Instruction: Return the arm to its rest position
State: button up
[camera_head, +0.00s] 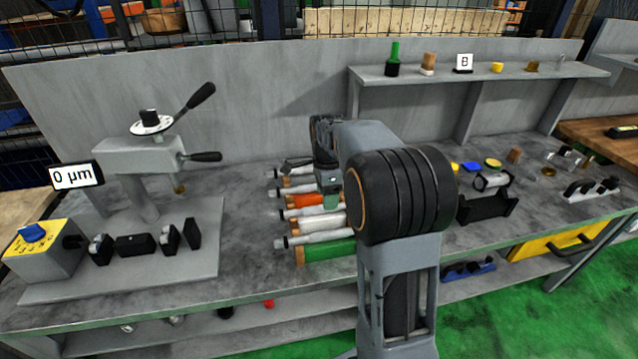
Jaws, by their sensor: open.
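My arm rises from the bottom of the head view, and its big dark joint covers part of the bench middle.
A measuring stand (150,160) with a "0 µm" display (77,176) stands at left, beside a yellow-topped control box (42,250). A shelf (480,76) with small items runs behind. Black holders (487,207) and small parts lie at right. Bare bench lies left of the cylinders.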

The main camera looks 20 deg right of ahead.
jog(key=s+a+n+t, duration=0.2)
jog(key=s+a+n, duration=0.2)
jog(key=s+n, duration=0.4)
jog(key=s+a+r+n+t, duration=0.1)
jog(key=s+a+n+t, duration=0.2)
jog(key=s+n, duration=0.6)
jog(key=shift+s+a+n, duration=0.25)
jog(key=shift+a+n, duration=1.05)
jog(key=shift+n, duration=0.4)
